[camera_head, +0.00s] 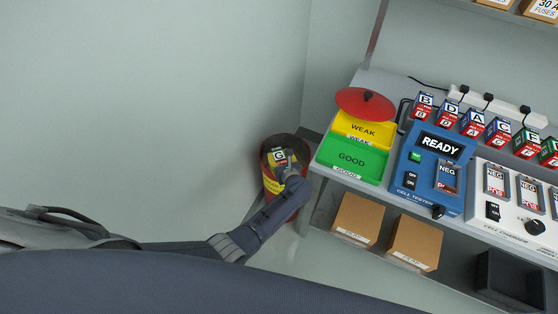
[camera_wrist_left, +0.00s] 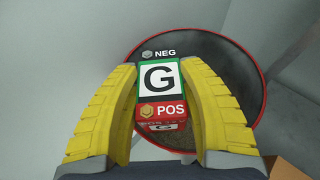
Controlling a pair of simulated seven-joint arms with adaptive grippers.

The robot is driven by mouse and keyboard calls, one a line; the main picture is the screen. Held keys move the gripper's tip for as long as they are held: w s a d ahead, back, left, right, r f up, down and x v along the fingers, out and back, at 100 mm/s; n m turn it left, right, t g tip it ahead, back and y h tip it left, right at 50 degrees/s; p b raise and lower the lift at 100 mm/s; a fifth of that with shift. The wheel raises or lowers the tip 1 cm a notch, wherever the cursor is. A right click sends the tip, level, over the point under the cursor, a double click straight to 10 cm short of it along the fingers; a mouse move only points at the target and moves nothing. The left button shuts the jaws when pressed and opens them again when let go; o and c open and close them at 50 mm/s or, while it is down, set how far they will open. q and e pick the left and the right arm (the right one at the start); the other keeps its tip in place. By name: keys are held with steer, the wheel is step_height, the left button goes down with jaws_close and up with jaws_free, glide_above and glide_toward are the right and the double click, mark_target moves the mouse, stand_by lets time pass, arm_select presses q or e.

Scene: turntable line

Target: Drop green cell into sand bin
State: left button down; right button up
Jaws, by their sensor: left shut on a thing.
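The green cell (camera_wrist_left: 159,82), marked G with NEG and POS ends, sits between the yellow fingers of my left gripper (camera_wrist_left: 160,110) in the left wrist view. In the head view the cell (camera_head: 279,156) shows at the tip of my left gripper (camera_head: 284,164), which is shut on it. My right gripper is not in view.
Several lettered cells stand behind. Cardboard boxes (camera_head: 358,218) sit below.

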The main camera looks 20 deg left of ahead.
arm_select(q)
step_height(320, 180, down, 2)
steer(key=shift+s+f, duration=0.25)
steer(key=shift+f, duration=0.15)
steer(key=c, duration=0.8)
jaws_free()
steer(key=shift+a, duration=0.15)
steer(key=shift+r, duration=0.1)
